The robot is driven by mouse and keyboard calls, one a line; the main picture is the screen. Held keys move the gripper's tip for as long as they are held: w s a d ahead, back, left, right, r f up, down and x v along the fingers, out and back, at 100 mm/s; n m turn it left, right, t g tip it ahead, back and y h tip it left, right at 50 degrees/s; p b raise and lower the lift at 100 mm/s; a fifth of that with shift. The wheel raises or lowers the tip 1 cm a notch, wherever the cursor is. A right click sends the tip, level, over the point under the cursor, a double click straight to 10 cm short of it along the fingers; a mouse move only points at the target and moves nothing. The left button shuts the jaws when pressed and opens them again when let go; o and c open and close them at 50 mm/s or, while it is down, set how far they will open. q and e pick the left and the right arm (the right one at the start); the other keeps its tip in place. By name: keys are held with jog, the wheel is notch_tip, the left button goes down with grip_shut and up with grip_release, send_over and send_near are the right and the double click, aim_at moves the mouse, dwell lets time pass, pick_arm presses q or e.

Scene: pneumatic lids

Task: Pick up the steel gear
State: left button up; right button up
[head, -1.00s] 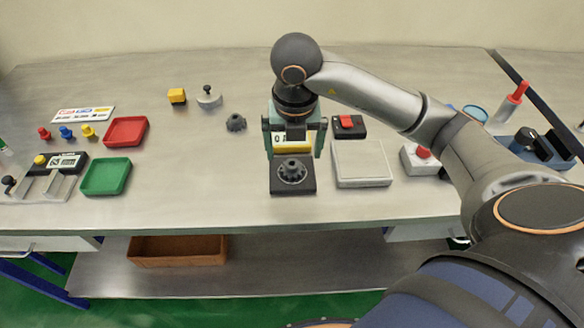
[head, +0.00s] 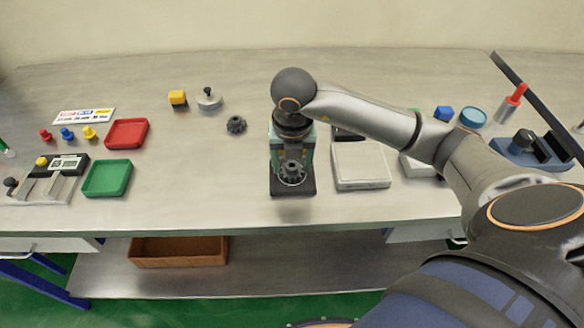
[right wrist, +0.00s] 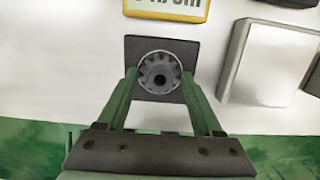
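The steel gear (head: 292,172) is a dark grey toothed wheel with a raised hub, at the black square plate (head: 303,191) near the front of the bench. The right wrist view shows the gear (right wrist: 160,73) from above, with the plate (right wrist: 137,48) behind it. My right gripper (right wrist: 159,75) has one finger on each side of the gear, close against its edges, and looks shut on it. No clear gap shows between gear and fingers. In the head view the gripper body stands right behind the gear. My left gripper is out of view.
A white-topped scale (head: 361,165) stands close to the right of the plate. A second dark gear (head: 236,124) lies behind left. Red (head: 126,133) and green (head: 107,177) trays are at the left. The bench between green tray and plate is clear.

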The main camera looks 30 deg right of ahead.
grip_shut()
dwell(0.3)
jog(key=shift+r, duration=0.1)
